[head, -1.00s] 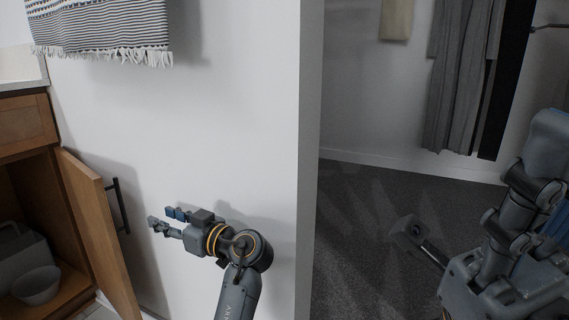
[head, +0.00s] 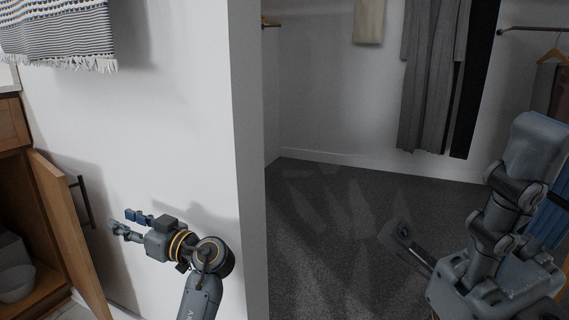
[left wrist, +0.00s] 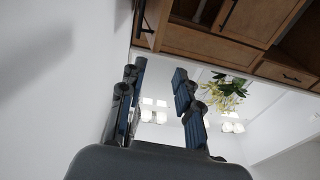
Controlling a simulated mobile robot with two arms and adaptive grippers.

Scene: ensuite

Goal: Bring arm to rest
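My left gripper (head: 128,224) is in the lower left of the head view, in front of the white wall, with its fingers pointing left toward the open cabinet door (head: 68,230). Its two fingers stand apart with nothing between them. The left wrist view shows the same open fingers (left wrist: 158,95) from behind. My right arm (head: 505,225) is folded at the right edge of the head view. I cannot make out the fingers of the right gripper.
A white wall edge (head: 246,160) stands right of my left arm. Beyond it is open dark carpet (head: 330,220) with hanging grey clothes (head: 428,80). A striped towel (head: 60,30) hangs upper left. Flowers (left wrist: 226,94) show in the wrist view.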

